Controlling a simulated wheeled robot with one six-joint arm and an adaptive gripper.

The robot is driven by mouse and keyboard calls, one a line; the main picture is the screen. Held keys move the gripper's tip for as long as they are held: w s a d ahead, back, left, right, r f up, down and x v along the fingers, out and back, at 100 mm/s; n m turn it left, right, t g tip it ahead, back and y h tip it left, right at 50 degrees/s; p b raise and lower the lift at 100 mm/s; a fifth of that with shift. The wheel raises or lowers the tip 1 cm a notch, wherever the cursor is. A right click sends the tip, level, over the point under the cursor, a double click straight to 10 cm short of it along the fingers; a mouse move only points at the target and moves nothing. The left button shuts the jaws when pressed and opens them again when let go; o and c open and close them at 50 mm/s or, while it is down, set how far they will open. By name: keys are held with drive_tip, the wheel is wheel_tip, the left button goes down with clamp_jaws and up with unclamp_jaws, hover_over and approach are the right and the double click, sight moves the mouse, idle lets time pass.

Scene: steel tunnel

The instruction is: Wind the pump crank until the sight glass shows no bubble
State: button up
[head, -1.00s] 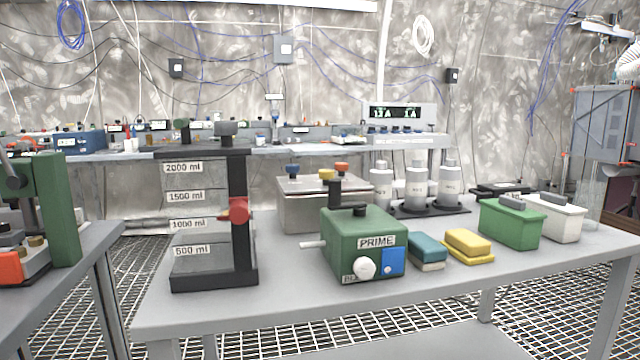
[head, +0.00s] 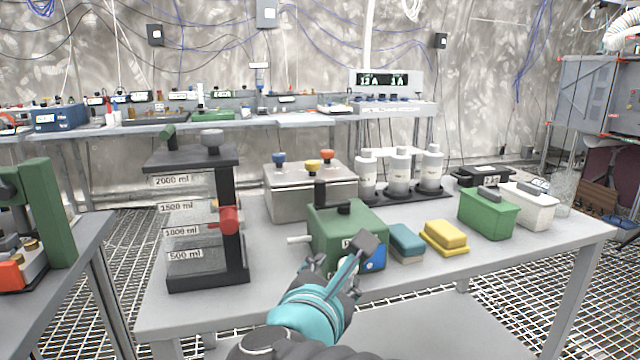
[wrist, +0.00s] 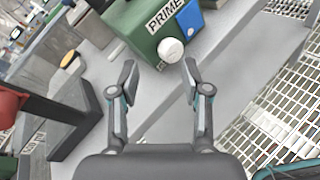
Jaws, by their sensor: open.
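I cannot make out a bubble in a sight glass.
A graduated tank (head: 195,225) with a red valve stands left of the pump. A teal block (head: 406,240) and a yellow block (head: 444,236) lie close on its right. A steel box (head: 290,195) and white bottles (head: 400,172) stand behind. The table's front strip is clear.

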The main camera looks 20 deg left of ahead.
sight(319, 194)
drive_tip(key=a+r+n+t+y, duration=0.2)
drive_tip(key=a+r+n+t, duration=0.15)
drive_tip(key=r+n, duration=0.35)
drive_tip(key=shift+g, duration=0.25)
drive_tip(key=w, duration=0.4)
drive_tip(key=w+a+p, duration=0.1)
drive_tip(key=w, duration=0.3)
drive_tip(key=w+a, duration=0.1)
drive_tip(key=w, duration=0.4)
drive_tip(key=shift+w, duration=0.1)
clamp_jaws()
